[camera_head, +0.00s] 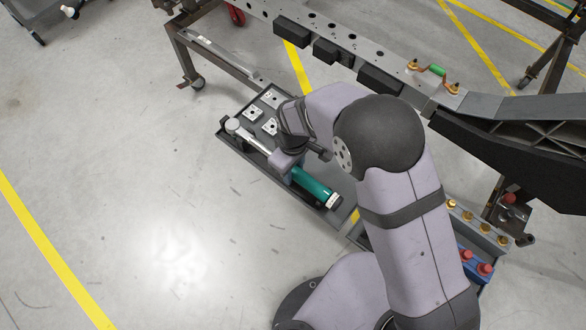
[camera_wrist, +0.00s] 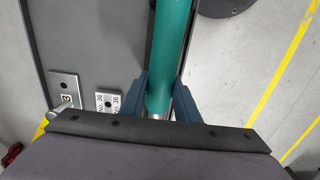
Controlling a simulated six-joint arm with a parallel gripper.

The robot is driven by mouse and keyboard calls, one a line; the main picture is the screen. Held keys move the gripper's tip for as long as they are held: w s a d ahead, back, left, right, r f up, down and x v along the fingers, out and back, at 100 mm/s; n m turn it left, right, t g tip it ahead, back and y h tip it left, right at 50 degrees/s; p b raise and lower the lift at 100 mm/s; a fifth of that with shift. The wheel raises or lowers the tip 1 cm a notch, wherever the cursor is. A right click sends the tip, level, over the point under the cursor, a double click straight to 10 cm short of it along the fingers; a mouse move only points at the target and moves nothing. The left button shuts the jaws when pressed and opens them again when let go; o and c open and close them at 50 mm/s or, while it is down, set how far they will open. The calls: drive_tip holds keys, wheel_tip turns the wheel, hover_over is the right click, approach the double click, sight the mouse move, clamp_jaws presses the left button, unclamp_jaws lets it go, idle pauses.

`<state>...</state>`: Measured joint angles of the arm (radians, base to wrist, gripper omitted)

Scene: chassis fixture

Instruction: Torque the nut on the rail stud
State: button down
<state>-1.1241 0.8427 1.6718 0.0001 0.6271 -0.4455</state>
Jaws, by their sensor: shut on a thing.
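A torque wrench with a teal handle (camera_head: 314,187) and a silver shaft ending in a round head (camera_head: 233,125) lies along a dark tray (camera_head: 300,200). My gripper (camera_head: 285,164) is shut on the wrench where handle meets shaft. In the wrist view, the blue-grey fingers (camera_wrist: 158,97) flank the teal handle (camera_wrist: 172,40). I cannot tell whether the wrench is clear of the tray. A grey rail (camera_head: 345,42) runs across the top. Two brass-coloured nuts on studs, the left one (camera_head: 414,65) and the right one (camera_head: 453,88), stand on it, with a green piece (camera_head: 437,70) between them.
Metal plates (camera_head: 270,98) lie in the tray; numbered plates (camera_wrist: 65,86) also show in the wrist view. A rack with brass pieces (camera_head: 485,227) and red-capped blue parts (camera_head: 485,268) stands lower right. Dark blocks (camera_head: 379,80) hang along the rail's near side. The left floor is clear.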

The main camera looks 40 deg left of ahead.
drive_tip(key=shift+a+r, duration=0.1)
drive_tip(key=shift+r, duration=0.15)
drive_tip(key=shift+r+p, duration=3.05)
drive_tip(key=shift+r, duration=0.35)
drive_tip(key=shift+w, duration=0.15)
drive_tip(key=shift+w+r, duration=0.2)
drive_tip(key=shift+r, duration=0.05)
drive_tip(key=w+d+r+m+p, duration=0.9)
drive_tip(key=w+d+r+p, duration=1.2)
drive_tip(key=d, duration=0.5)
drive_tip(key=shift+w+r+p, duration=0.3)
drive_tip(key=shift+w+r, duration=0.25)
drive_tip(key=shift+w, duration=0.4)
drive_tip(key=shift+f, duration=0.25)
